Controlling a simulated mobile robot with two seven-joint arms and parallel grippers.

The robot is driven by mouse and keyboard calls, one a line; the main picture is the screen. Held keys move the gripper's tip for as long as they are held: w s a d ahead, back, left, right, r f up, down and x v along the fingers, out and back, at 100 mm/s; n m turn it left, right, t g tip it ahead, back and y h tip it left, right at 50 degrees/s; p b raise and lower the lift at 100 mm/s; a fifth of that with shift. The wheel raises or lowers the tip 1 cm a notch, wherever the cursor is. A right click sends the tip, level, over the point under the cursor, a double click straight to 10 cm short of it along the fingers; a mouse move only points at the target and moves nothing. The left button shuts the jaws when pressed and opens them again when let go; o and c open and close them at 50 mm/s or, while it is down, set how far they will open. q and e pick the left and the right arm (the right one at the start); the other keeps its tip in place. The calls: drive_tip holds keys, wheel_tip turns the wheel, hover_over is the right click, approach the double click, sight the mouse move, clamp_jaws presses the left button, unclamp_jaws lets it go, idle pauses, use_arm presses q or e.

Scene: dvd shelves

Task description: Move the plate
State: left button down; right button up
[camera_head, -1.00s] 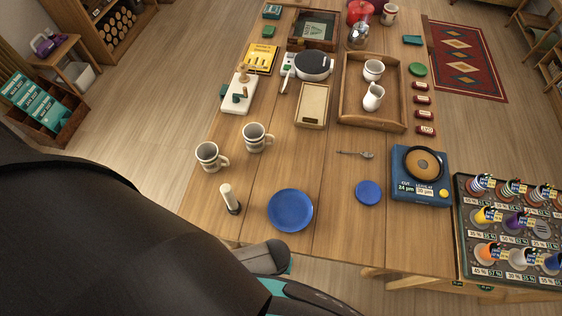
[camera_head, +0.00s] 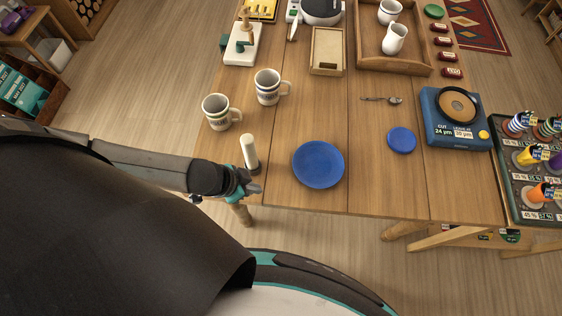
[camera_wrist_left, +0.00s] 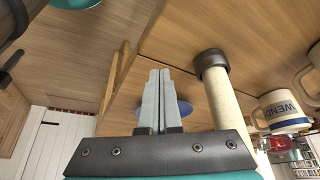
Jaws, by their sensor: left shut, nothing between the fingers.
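A blue plate (camera_head: 318,164) lies flat on the wooden table (camera_head: 320,110) near its front edge. My left gripper (camera_head: 256,188) is shut and empty, at the table's front edge to the left of the plate and apart from it. In the left wrist view the shut fingers (camera_wrist_left: 157,102) point toward the plate (camera_wrist_left: 178,107), which they partly hide. A white cylinder with a dark base (camera_head: 249,153) stands just beyond the gripper; it also shows close to the right of the fingers in the left wrist view (camera_wrist_left: 222,92). My right gripper does not show.
Two mugs, one at the left edge (camera_head: 220,112) and one nearer the middle (camera_head: 268,87), stand behind the cylinder. A smaller blue disc (camera_head: 401,140) and a spoon (camera_head: 381,100) lie right of the plate. A blue box (camera_head: 455,117) stands farther right. The table around the plate is clear.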

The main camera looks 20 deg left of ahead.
sight(297, 175)
use_arm(q)
drive_tip(key=shift+s+a, duration=0.15)
drive_tip(key=w+d, duration=0.7)
drive_tip(key=w, duration=0.1)
drive_tip(key=shift+w+d, duration=0.3)
drive_tip(key=shift+d, duration=0.05)
drive_tip(key=shift+w+d+f+b, duration=0.1)
drive_tip(key=shift+w+d+b, duration=0.1)
drive_tip(key=shift+b, duration=0.1)
drive_tip(key=shift+s+a+f, duration=0.1)
drive_tip(key=shift+f, duration=0.6)
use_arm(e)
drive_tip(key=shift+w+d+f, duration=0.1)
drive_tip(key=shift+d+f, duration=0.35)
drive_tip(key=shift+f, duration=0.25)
use_arm(q)
drive_tip(key=shift+s+a+r+p, duration=0.1)
drive_tip(key=shift+s+a+p, duration=0.2)
drive_tip(key=shift+s+a, duration=0.3)
drive_tip(key=shift+s, duration=0.1)
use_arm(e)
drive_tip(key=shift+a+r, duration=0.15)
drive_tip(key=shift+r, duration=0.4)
